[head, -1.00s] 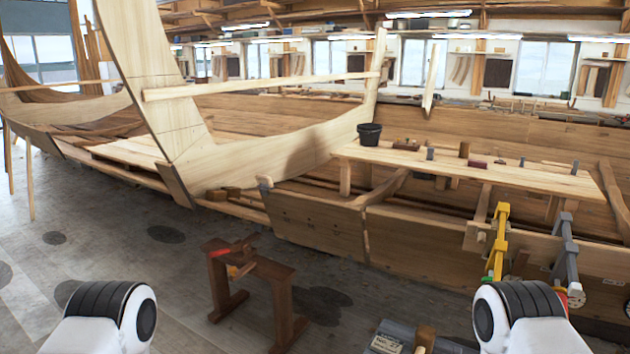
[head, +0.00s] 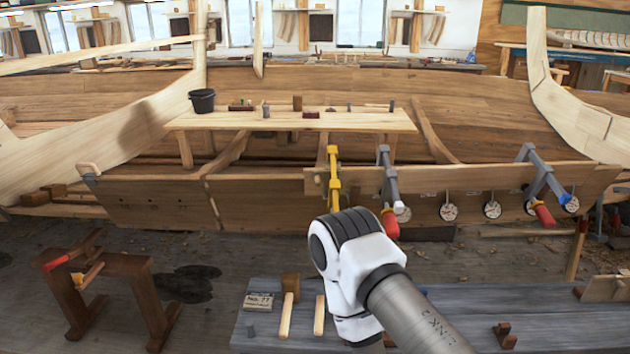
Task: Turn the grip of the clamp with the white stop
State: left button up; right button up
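A white joint and grey link of my arm fill the lower middle. Neither gripper is in view.
White round dials (head: 448,212) hang in a row along the plank. A grey low table (head: 470,318) holds wooden pieces in front. A brown sawhorse (head: 108,290) stands at left.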

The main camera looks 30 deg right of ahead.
aim_at(392, 231)
jog(key=z, duration=1.35)
